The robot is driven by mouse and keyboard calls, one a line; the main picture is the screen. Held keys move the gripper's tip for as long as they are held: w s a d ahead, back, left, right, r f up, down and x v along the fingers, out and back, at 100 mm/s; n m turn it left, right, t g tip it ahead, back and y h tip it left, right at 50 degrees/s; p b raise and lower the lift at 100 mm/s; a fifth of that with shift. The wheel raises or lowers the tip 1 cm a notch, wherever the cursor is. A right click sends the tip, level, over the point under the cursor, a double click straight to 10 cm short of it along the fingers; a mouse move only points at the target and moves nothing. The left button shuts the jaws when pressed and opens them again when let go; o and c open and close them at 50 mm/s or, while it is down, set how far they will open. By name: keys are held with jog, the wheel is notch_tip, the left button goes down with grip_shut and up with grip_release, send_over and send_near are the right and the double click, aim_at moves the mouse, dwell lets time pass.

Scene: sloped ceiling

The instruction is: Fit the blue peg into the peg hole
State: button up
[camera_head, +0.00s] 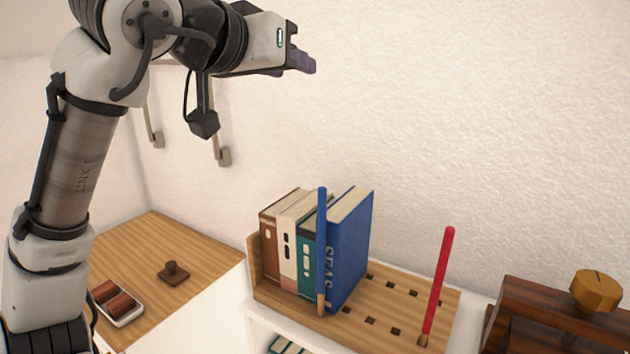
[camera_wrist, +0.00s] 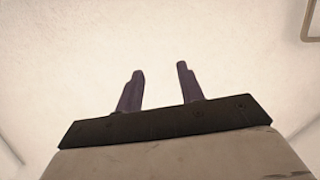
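The blue peg (camera_head: 322,245) stands upright at the front of the wooden peg board (camera_head: 385,300), against the row of books. Its lower end is bare wood colour; I cannot tell whether it sits in a hole. The board has several small dark square holes (camera_head: 411,294). A red peg (camera_head: 437,285) stands nearly upright at the board's right end. My gripper (camera_head: 302,63) is high up near the wall, far above and left of the blue peg. In the wrist view its two purple fingers (camera_wrist: 160,72) are apart with nothing between them.
Several books stand on the board's left part, a blue one (camera_head: 350,250) beside the peg. A wooden counter (camera_head: 150,255) at left holds a small tray (camera_head: 128,317) and a brown stamp-like object (camera_head: 173,273). A dark wooden box (camera_head: 545,320) with a gold knob (camera_head: 597,291) stands right.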

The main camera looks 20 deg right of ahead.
notch_tip(320, 180, down, 5)
jog(key=s+d+g+y, duration=0.3)
jog(key=g+y, duration=0.1)
jog(key=y, duration=0.1)
jog(key=n+g+y, duration=0.1)
jog(key=g+y, duration=0.1)
jog(key=y, duration=0.2)
send_near(321, 196)
jog(key=x, duration=0.6)
jog(key=shift+s+a+f+p, duration=0.1)
jog(key=shift+s+f+p, duration=0.05)
jog(key=shift+s+p, duration=0.15)
jog(key=shift+w+p+x, duration=0.15)
jog(key=shift+p+x, duration=0.3)
jog(key=shift+x, duration=0.95)
jog(key=shift+w+p+x, duration=0.15)
jog(key=shift+p+x, duration=0.3)
jog(key=shift+x, duration=0.95)
grip_shut()
